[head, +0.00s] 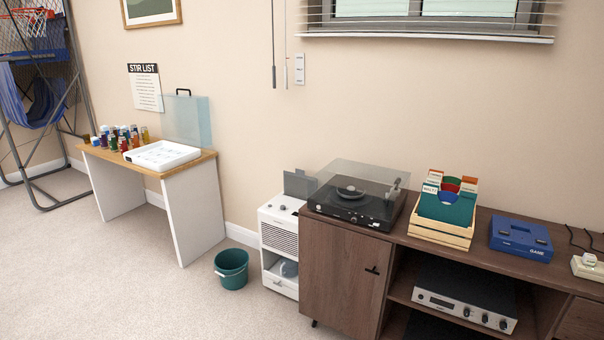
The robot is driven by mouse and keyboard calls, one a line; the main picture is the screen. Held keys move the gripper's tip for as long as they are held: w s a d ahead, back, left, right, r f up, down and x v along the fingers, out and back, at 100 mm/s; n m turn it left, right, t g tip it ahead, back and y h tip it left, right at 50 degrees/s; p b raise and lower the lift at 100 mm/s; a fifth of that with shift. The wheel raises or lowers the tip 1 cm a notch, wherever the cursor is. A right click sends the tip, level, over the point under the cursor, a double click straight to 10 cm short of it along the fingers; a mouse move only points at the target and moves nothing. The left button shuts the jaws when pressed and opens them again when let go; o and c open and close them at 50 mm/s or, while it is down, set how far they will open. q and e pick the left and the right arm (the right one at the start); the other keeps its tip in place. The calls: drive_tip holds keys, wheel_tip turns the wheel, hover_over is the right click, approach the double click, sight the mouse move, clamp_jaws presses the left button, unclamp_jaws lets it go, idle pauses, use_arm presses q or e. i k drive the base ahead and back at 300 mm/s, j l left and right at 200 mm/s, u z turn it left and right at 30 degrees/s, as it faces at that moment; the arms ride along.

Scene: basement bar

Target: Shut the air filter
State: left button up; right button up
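A white boxy appliance (279,240) stands on the floor between the teal bucket and the wooden cabinet. It looks like the unit with the air filter. A grey panel (299,184) stands upright at the back of its top, apparently a raised lid or filter flap. Small dark knobs sit on the top, and a slatted grille is on the front. Below the grille is a recess with a pale container inside. The cabinet is close against its right side. Neither of my grippers is in view.
A wooden cabinet (340,272) carries a turntable (355,195), a record crate (440,238) and a blue game console (521,238). A teal bucket (231,270) stands left of the appliance. A desk (196,225) stands further left. Carpet (140,295) is clear in front.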

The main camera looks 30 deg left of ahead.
sight(299, 185)
drive_tip(key=i+j, duration=0.75)
